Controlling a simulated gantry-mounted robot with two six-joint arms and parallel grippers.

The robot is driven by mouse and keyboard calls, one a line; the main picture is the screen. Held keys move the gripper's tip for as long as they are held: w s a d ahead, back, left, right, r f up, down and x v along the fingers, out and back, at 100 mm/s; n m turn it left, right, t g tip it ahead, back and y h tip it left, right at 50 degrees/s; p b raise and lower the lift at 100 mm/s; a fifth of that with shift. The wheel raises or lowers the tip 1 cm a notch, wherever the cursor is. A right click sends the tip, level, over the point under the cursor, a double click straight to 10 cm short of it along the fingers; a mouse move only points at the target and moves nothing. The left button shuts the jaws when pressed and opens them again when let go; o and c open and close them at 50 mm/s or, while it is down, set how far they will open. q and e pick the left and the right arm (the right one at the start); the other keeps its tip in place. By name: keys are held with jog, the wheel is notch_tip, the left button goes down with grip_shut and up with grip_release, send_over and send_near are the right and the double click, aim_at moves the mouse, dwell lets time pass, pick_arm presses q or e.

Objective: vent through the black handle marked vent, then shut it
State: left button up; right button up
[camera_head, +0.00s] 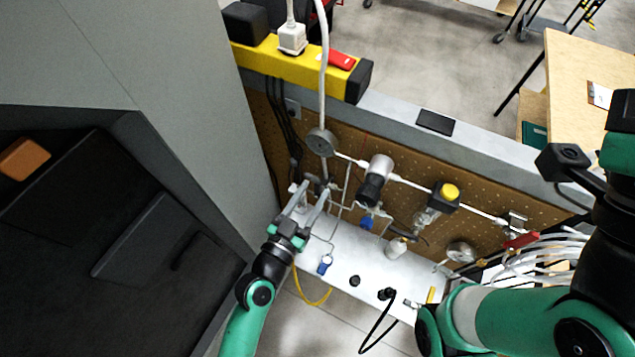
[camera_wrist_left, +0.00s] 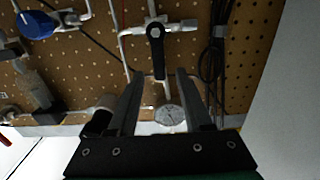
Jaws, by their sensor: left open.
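A black lever handle (camera_wrist_left: 157,50) on a small metal valve shows in the left wrist view, attached to the thin tubing on the pegboard. No marking on it can be read. My left gripper (camera_wrist_left: 158,76) is open, and the handle's free end appears between its two fingertips, with a gap on each side. I cannot tell how deep between the fingers it is. In the head view my left gripper (camera_head: 314,188) reaches up to the tubing at the left end of the panel, and its fingers largely hide the handle. My right gripper is not in view; only its arm shows.
A pressure gauge (camera_head: 321,142), a regulator (camera_head: 376,179) and a yellow-topped valve (camera_head: 446,196) sit along the pegboard (camera_head: 408,202). A blue handle (camera_wrist_left: 35,25) lies off to one side. A grey cabinet wall stands close left.

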aim_at(317, 187)
pick_arm(q)
jog(key=x, duration=0.3)
jog(key=shift+w, duration=0.1)
jog(key=shift+c, duration=0.2)
grip_shut()
